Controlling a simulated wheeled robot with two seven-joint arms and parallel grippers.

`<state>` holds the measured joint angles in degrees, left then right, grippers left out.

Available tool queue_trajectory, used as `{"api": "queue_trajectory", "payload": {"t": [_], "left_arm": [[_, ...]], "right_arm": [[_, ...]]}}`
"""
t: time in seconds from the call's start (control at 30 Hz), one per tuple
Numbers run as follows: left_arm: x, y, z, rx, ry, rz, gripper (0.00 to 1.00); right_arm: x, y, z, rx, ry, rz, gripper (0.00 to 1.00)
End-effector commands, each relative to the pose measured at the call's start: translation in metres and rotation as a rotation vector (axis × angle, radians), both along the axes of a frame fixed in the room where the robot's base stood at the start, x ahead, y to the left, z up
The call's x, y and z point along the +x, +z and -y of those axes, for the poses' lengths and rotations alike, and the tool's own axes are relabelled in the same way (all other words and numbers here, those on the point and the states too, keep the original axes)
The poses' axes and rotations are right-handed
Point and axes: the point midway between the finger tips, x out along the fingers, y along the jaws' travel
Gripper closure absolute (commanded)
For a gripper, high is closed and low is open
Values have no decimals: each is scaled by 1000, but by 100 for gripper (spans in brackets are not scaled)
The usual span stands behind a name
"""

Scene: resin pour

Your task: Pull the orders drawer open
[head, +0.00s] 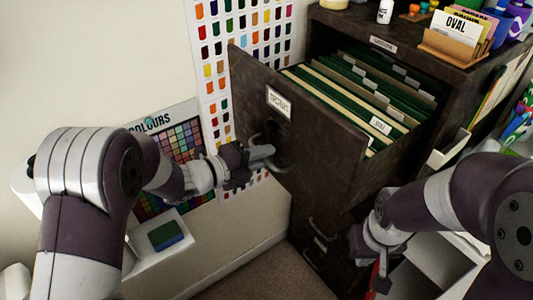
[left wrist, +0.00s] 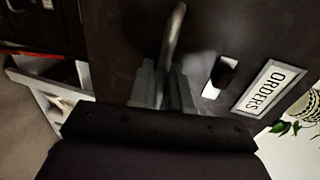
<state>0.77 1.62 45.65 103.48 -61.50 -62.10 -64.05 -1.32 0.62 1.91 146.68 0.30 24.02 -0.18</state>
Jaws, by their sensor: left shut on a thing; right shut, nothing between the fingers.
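The orders drawer (head: 312,135) is the top drawer of a dark metal filing cabinet. It stands well out from the cabinet, with green and cream folders (head: 365,105) showing inside. Its front carries a label (head: 280,101), which reads ORDERS in the left wrist view (left wrist: 268,88). My left gripper (head: 262,152) is shut on the curved drawer handle (left wrist: 174,38) at the drawer's front; its fingers (left wrist: 162,85) close around the bar. My right gripper (head: 382,265) is shut and empty, low in front of the cabinet's right side; its fingertips are hard to make out.
The cabinet top (head: 400,45) holds a card box marked OVAL (head: 455,38) and a white bottle (head: 385,11). Lower drawers with handles (head: 322,228) are closed. A colour chart (head: 183,142) hangs on the left wall.

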Motion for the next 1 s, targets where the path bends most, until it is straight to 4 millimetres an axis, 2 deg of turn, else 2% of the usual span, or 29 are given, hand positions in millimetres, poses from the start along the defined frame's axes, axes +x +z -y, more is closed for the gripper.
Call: {"api": "queue_trajectory", "payload": {"t": [0.17, 0.2, 0.23, 0.5, 0.63, 0.77, 1.0], "left_arm": [[0, -1, 0, 2, 0, -1, 100], [0, -1, 0, 2, 0, -1, 76], [0, -1, 0, 1, 0, -1, 70], [0, 0, 0, 0, 0, 0, 70], [-5, 2, -8, 1, 2, 1, 70], [-20, 6, -27, 1, 6, 2, 70], [-56, 18, -74, 1, 7, 3, 70]], "right_arm": [[0, 0, 0, 0, 0, 0, 100], [0, 0, 0, 0, 0, 0, 100], [0, 0, 0, 0, 0, 0, 100], [0, 0, 0, 0, 0, 0, 100], [0, -2, 0, 0, 0, 0, 100], [0, -6, 0, 0, 0, 0, 100], [0, -12, 0, 0, 0, 0, 100]]}}
